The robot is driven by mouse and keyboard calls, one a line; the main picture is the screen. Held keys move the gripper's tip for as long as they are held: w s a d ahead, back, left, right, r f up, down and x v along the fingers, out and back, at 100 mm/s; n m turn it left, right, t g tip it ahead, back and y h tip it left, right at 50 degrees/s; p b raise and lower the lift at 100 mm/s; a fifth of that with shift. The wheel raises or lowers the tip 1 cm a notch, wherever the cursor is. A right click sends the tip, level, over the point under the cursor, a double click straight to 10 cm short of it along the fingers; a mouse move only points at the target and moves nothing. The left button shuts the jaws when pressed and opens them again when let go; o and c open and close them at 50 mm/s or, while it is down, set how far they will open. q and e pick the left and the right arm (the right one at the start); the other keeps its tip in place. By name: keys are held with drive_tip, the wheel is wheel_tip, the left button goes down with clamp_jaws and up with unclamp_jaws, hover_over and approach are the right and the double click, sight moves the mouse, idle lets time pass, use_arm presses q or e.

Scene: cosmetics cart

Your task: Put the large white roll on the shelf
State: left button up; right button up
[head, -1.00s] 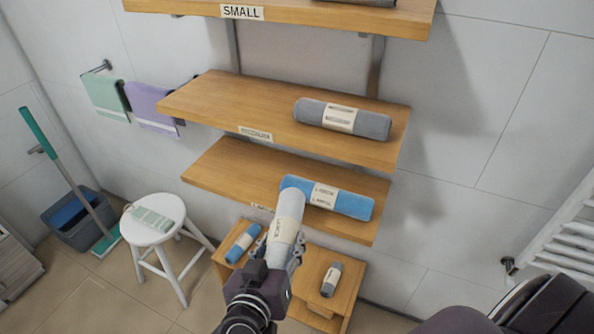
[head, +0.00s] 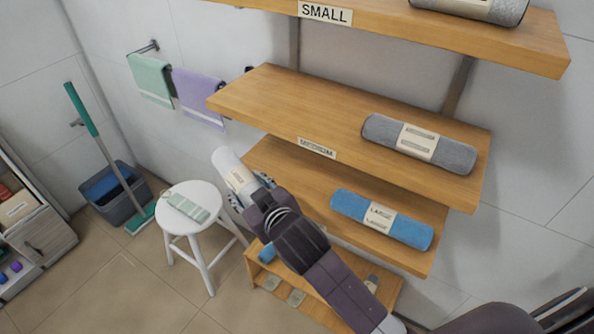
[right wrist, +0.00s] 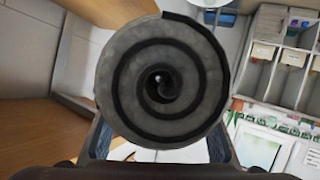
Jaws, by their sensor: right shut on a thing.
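The large white roll (head: 228,165) with a "LARGE" band is held in my right gripper (head: 250,192). It is tilted, just off the left end of the lowest wall shelf (head: 290,172); I cannot tell how far in front. In the right wrist view the white roll (right wrist: 162,80) shows end-on as a grey spiral between the fingers. A blue roll (head: 350,208) labelled "LARGE" lies on that lowest shelf's right part. My right arm hides some of its front edge. My left gripper is not in view.
The middle shelf (head: 260,100), labelled "MEDIUM", overhangs above with a grey roll (head: 385,131). The top shelf (head: 400,22) is labelled "SMALL". A white stool (head: 190,222) stands left. A low wooden unit (head: 255,262) is below. The lowest shelf's left part looks bare.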

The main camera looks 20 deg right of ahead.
drive_tip(key=p, duration=0.2)
hover_over(285, 179)
wheel_tip(285, 179, down, 3)
drive_tip(key=shift+s+a+r, duration=0.15)
drive_tip(key=shift+r, duration=0.05)
drive_tip(key=shift+a+f, duration=0.1)
drive_tip(key=shift+f, duration=0.4)
wheel_tip(285, 179, down, 3)
drive_tip(key=shift+r, duration=0.1)
drive_tip(key=shift+d, duration=0.3)
drive_tip(key=shift+w+f, duration=0.25)
drive_tip(key=shift+f, duration=0.05)
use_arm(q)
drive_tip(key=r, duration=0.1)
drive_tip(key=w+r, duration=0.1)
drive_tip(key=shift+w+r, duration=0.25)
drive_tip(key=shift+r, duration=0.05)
